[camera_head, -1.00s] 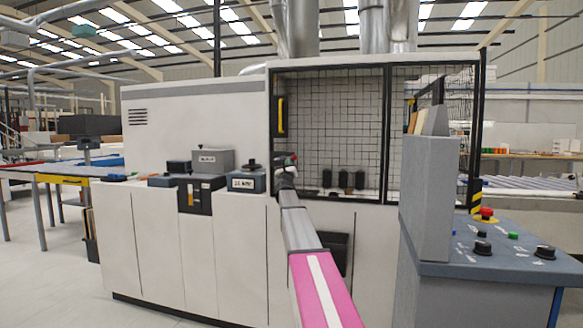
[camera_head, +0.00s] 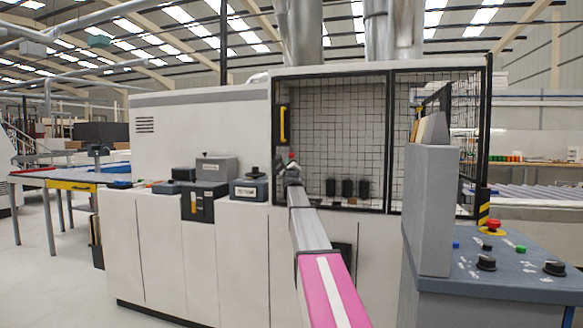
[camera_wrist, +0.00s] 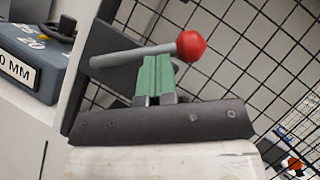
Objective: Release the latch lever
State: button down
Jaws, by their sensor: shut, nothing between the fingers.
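The latch lever (camera_wrist: 130,55) is a grey rod with a red ball knob (camera_wrist: 190,44), in front of a dark plate beside the mesh guard in the wrist view. The red knob also shows small in the head view (camera_head: 292,156). My gripper (camera_wrist: 157,62) has green fingers shut together with nothing between them. The fingertips are at the rod in the picture, left of the knob; I cannot tell whether they touch it. In the head view my gripper (camera_head: 291,170) is small at the front of the machine, partly hidden by my arm.
The mesh guard (camera_head: 330,130) of the white machine (camera_head: 200,115) has a yellow handle (camera_head: 283,124) on its left. A blue-grey box with an MM label (camera_head: 249,187) stands left of my gripper. A control console (camera_head: 525,270) with a red button (camera_head: 494,225) is at right.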

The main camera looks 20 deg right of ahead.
jog(key=shift+w+a+r, duration=0.2)
jog(key=shift+a+r, duration=0.05)
jog(key=shift+r, duration=0.3)
jog(key=shift+w+a+r, duration=0.15)
jog(key=shift+a+r, duration=0.1)
jog(key=shift+r, duration=0.25)
jog(key=shift+a+r, duration=0.1)
jog(key=shift+r, duration=0.05)
jog(key=v, duration=1)
jog(key=shift+s+f, duration=0.25)
jog(key=shift+s, duration=0.1)
